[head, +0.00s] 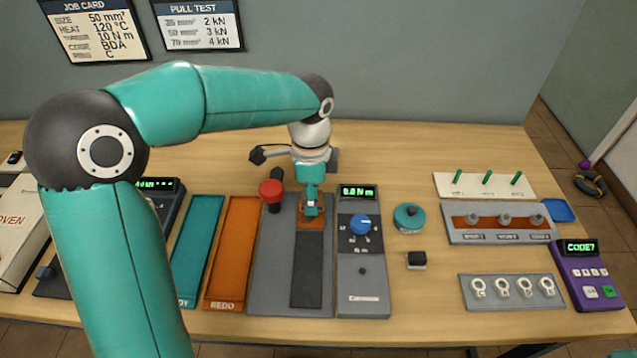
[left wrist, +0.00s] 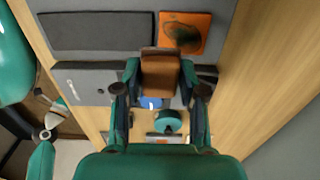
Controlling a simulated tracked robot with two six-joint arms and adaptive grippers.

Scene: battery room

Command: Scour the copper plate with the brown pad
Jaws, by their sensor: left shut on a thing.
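The copper plate (head: 312,222) lies on the grey fixture on the bench. In the left wrist view the copper plate (left wrist: 199,24) is orange with a dark greenish blotch in its middle. My left gripper (head: 311,207) is over the plate in the head view and hides part of it. In the left wrist view my left gripper (left wrist: 160,92) is shut on the brown pad (left wrist: 160,76). The pad's far edge overlaps the plate's near edge in that view; I cannot tell whether they touch. My right gripper is not in view.
The grey fixture (head: 270,285) carries a dark strip (head: 307,270) and a red knob (head: 271,190). A meter with a blue dial (head: 361,225) stands right beside it. Orange (head: 232,255) and teal (head: 197,250) trays lie left. A teal disc (head: 409,217) and small black block (head: 416,259) sit right.

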